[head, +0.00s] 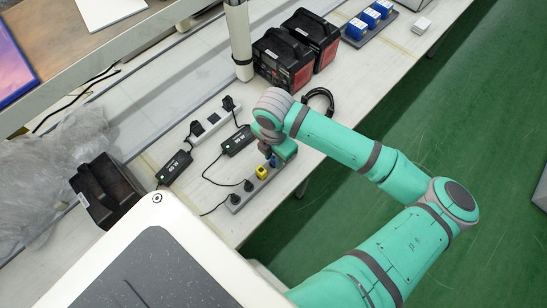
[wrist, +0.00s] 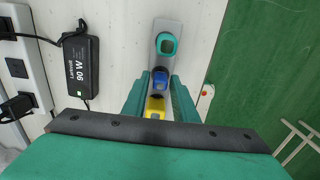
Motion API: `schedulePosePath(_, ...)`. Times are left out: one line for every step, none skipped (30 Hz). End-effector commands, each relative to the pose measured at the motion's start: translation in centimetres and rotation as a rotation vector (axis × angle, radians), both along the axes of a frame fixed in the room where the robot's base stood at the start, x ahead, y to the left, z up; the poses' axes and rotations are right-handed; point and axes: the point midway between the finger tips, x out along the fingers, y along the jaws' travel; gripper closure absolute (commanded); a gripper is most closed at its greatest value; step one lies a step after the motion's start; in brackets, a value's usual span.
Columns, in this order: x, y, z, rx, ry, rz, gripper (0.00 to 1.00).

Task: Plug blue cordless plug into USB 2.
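The blue cordless plug (wrist: 160,80) sits between the two fingers of my gripper (wrist: 160,88) in the wrist view. The fingers flank it closely on both sides; I cannot tell whether they touch it. It lines up with a yellow plug (wrist: 155,104) and a teal plug (wrist: 166,43) along a light grey power strip (wrist: 169,24). In the head view, my gripper (head: 274,158) is low over the far end of this strip (head: 242,203), just beyond the yellow plug (head: 262,171). The blue plug shows only as a small patch there. No USB 2 label is readable.
Two black adapters (head: 174,167) and a white strip (head: 210,126) lie to the left with loose cables. Black-red cases (head: 284,58) stand behind. The bench edge and green floor (head: 455,130) are to the right.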

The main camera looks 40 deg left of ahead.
Motion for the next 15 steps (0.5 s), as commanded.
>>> schedulePosePath(0.0, -0.02, 0.0, 0.0, 0.0, -0.001, 0.74)
schedulePosePath(-0.01, -0.03, 0.0, 0.001, 0.001, -0.001, 0.74)
schedulePosePath(0.01, -0.04, 0.01, 0.0, 0.0, -0.001, 0.74)
schedulePosePath(0.01, -0.04, 0.01, 0.0, 0.0, -0.001, 0.74)
schedulePosePath(0.02, -0.05, 0.01, 0.0, 0.0, -0.001, 0.74)
schedulePosePath(0.02, -0.05, 0.01, 0.0, 0.0, -0.001, 0.79)
schedulePosePath(0.03, -0.06, 0.01, 0.0, 0.0, -0.001, 0.86)
schedulePosePath(0.03, -0.07, 0.01, 0.0, 0.0, -0.001, 0.93)
schedulePosePath(0.04, -0.08, 0.01, 0.0, 0.0, -0.002, 1.0)
schedulePosePath(0.05, -0.09, 0.02, 0.0, 0.0, -0.002, 1.0)
schedulePosePath(0.06, -0.1, 0.02, 0.001, 0.0, -0.003, 1.0)
schedulePosePath(0.07, -0.12, 0.02, 0.001, 0.0, -0.003, 1.0)
schedulePosePath(0.07, -0.12, 0.02, 0.0, 0.0, -0.003, 1.0)
schedulePosePath(0.07, -0.12, 0.02, 0.0, 0.0, -0.003, 1.0)
schedulePosePath(0.07, -0.12, 0.05, 0.0, 0.0, -0.003, 1.0)
